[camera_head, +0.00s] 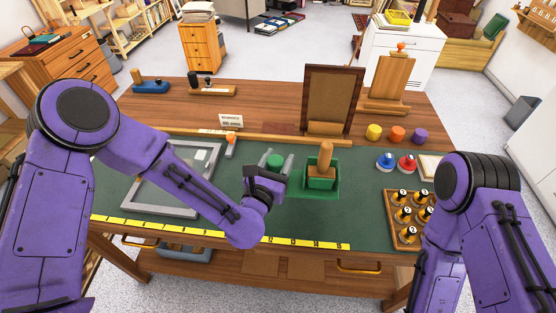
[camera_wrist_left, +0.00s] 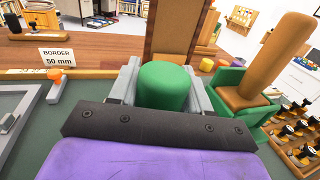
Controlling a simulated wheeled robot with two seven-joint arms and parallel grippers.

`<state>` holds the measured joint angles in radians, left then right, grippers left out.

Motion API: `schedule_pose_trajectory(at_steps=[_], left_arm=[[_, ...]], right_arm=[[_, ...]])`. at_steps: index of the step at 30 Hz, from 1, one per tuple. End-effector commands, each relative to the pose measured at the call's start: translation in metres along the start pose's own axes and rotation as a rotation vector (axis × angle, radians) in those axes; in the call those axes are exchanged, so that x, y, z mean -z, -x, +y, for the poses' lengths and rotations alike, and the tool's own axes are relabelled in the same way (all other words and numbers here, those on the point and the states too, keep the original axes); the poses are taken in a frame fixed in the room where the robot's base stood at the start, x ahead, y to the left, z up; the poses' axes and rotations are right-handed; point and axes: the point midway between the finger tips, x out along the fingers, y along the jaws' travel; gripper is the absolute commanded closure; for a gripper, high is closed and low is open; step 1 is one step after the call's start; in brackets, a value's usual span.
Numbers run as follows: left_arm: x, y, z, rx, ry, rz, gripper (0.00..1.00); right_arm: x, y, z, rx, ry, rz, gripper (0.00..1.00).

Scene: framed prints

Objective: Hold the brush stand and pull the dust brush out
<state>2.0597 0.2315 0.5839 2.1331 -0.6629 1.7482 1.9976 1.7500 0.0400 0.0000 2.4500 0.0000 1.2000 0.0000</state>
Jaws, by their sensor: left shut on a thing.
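The brush stand (camera_head: 320,188) is a green open box on the green mat, right of the table's middle. The dust brush sits upright in it, its wooden handle (camera_head: 325,160) sticking up; both also show at the right of the left wrist view, the stand (camera_wrist_left: 222,78) and the brush handle (camera_wrist_left: 276,50). My left gripper (camera_head: 275,160) is shut on a green round post (camera_wrist_left: 165,86) of the stand's colour, at the stand's left side. Its join with the box is hidden. My right arm is at the right; its gripper is out of view.
A brown framed board (camera_head: 332,98) stands just behind the stand. Coloured pots (camera_head: 397,133), red and blue knobs (camera_head: 406,164) and a wooden rack (camera_head: 406,216) are to the right. A grey frame (camera_head: 146,205) lies left, under my left arm. A yellow ruler (camera_head: 185,229) runs along the front.

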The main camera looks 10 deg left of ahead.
Motion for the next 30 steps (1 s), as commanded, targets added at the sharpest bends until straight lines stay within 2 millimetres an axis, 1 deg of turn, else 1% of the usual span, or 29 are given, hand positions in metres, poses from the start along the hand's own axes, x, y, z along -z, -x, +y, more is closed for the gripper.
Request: schedule_pose_trajectory(at_steps=[1, 30], left_arm=[[0.007, 0.0, 0.0, 0.0, 0.002, -0.002, 0.96], [0.074, 0.0, 0.0, 0.0, 0.002, -0.003, 0.96]], right_arm=[[-0.003, -0.007, -0.001, 0.0, 0.0, 0.0, 0.57], [-0.028, -0.068, -0.006, 0.0, 0.0, 0.0, 0.57]])
